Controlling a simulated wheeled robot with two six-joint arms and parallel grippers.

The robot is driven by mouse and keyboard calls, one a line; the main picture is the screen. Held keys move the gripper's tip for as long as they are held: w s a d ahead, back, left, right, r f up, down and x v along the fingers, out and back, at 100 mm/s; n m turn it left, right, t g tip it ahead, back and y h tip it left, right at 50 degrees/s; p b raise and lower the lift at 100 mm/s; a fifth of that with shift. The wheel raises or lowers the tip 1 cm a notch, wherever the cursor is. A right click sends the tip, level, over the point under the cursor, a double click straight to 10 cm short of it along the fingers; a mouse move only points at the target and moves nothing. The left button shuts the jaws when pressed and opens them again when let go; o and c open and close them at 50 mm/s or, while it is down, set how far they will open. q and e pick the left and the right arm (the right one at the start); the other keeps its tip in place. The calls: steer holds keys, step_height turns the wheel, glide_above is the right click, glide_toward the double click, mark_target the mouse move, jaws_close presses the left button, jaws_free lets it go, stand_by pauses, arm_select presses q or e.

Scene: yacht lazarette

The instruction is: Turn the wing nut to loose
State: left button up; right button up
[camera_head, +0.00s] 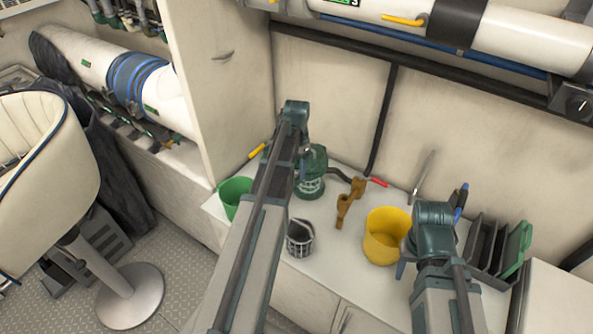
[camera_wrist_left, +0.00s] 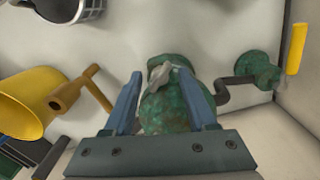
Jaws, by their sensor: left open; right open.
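The sea strainer, a green mottled body (camera_head: 312,172), stands on the white counter with dark pipes at its sides. A grey wing nut (camera_wrist_left: 159,76) sits on top of it in the left wrist view. My left gripper (camera_wrist_left: 158,78) is open above the strainer, with its blue fingers on either side of the wing nut. I see no clear contact between fingers and nut. In the head view my left arm partly covers the strainer, and the nut is not clear there. My right gripper (camera_head: 408,260) is open and empty beside the yellow bucket (camera_head: 385,238).
A grey mesh basket (camera_head: 300,240), a green bucket (camera_head: 234,196) and a brown bronze-like fitting (camera_head: 349,203) stand around the strainer. Red (camera_head: 379,182) and yellow (camera_head: 257,151) handles flank it. A dark rack (camera_head: 489,243) is at the right. Some counter is bare in front.

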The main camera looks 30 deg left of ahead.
arm_select(q)
jaws_close()
stand_by(0.3)
steer(key=n, duration=0.3)
steer(key=shift+n, duration=2.5)
jaws_free()
steer(key=shift+r, duration=0.1)
